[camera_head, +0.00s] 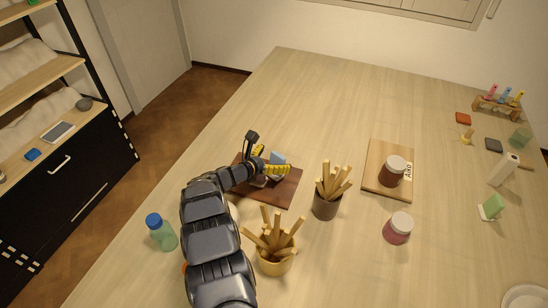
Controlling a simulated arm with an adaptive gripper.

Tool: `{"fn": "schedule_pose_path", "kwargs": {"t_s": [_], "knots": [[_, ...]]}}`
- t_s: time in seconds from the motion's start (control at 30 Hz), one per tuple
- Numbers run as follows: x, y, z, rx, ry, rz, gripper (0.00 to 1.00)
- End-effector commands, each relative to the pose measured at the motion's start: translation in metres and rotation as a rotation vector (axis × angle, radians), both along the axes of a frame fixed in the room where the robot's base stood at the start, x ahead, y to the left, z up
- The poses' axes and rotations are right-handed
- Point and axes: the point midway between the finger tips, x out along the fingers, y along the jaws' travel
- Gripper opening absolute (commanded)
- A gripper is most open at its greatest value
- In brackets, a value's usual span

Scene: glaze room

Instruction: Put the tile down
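My gripper (266,161) is low over a dark brown board (288,192) near the table's left edge. Its black fingers have yellow pads. A small pale blue piece (278,157) shows right at the fingers, partly hidden by them; it may be the tile, but I cannot tell whether the fingers grip it or whether it touches the board.
A brown cup of sticks (326,206) and a yellow cup of sticks (274,262) stand close to my arm. A blue-capped bottle (161,233) is left of it. A light board (377,182) carries a jar (391,172); a pink jar (397,229) stands nearby. The table's far middle is clear.

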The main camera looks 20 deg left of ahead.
Motion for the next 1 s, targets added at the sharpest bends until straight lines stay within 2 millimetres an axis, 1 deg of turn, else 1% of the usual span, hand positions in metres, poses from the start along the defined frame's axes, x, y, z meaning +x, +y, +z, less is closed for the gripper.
{"fn": "schedule_pose_path", "kwargs": {"t_s": [0.17,0.27,0.37,0.4,0.5,0.7,0.83,1.0], "knots": [[0.000,0.000,0.002,0.000,0.000,0.001,0.81],[-0.009,0.005,0.006,0.003,0.001,0.002,0.81],[-0.026,0.013,0.012,0.005,0.004,0.005,0.81],[-0.028,0.012,0.016,0.003,0.004,0.002,0.81],[-0.026,0.012,0.035,0.006,0.000,-0.001,0.81],[-0.026,0.011,0.064,0.005,0.001,0.001,0.81],[-0.026,0.011,0.076,0.001,0.002,0.001,0.81],[-0.026,0.011,0.082,0.002,0.000,0.001,0.81]]}}
